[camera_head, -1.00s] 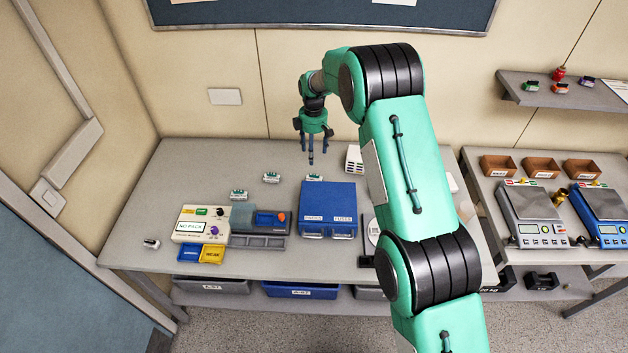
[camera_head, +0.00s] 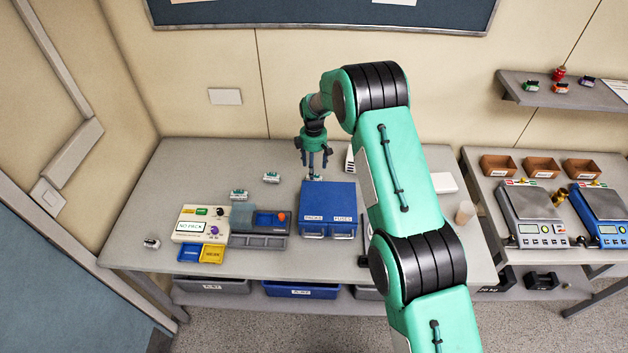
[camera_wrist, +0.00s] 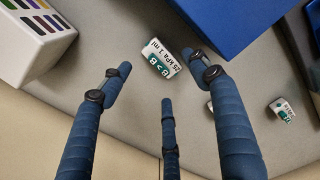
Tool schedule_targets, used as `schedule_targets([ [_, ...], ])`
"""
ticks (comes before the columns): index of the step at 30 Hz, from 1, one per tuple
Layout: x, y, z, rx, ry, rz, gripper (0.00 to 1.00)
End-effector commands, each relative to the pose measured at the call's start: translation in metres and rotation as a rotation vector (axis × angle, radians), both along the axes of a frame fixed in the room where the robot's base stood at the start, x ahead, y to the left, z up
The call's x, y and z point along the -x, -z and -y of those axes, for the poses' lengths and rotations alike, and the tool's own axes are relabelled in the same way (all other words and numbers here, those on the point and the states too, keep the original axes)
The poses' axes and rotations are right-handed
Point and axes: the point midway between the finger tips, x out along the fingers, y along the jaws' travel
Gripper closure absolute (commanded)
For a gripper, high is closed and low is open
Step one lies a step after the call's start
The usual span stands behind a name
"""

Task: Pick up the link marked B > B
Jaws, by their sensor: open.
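The link marked B > B (camera_wrist: 160,64), a small white and green block also printed 25 kPa 1 ml, lies on the table in the wrist view. It sits just beyond and between the spread fingers of my gripper (camera_wrist: 160,80), which is open and empty. In the head view my gripper (camera_head: 316,168) is low behind the blue drawer box (camera_head: 327,198), and the link there is mostly hidden by the fingers and box.
Another link (camera_wrist: 282,109) lies apart in the wrist view. Further links (camera_head: 272,177) and (camera_head: 239,195) lie left of the box. The blue box and a white slotted box (camera_wrist: 30,45) flank the gripper. A pump panel (camera_head: 200,224) stands at front left.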

Motion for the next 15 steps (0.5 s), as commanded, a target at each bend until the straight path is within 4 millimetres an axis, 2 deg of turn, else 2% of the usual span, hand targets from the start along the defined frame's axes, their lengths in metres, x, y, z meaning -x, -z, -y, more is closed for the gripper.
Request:
schedule_targets([
  [10, 0.0, 0.0006, 0.0001, 0.0, 0.0, 0.0, 0.39],
  [15, 0.0004, 0.0079, 0.001, 0.001, 0.0, -0.001, 0.39],
])
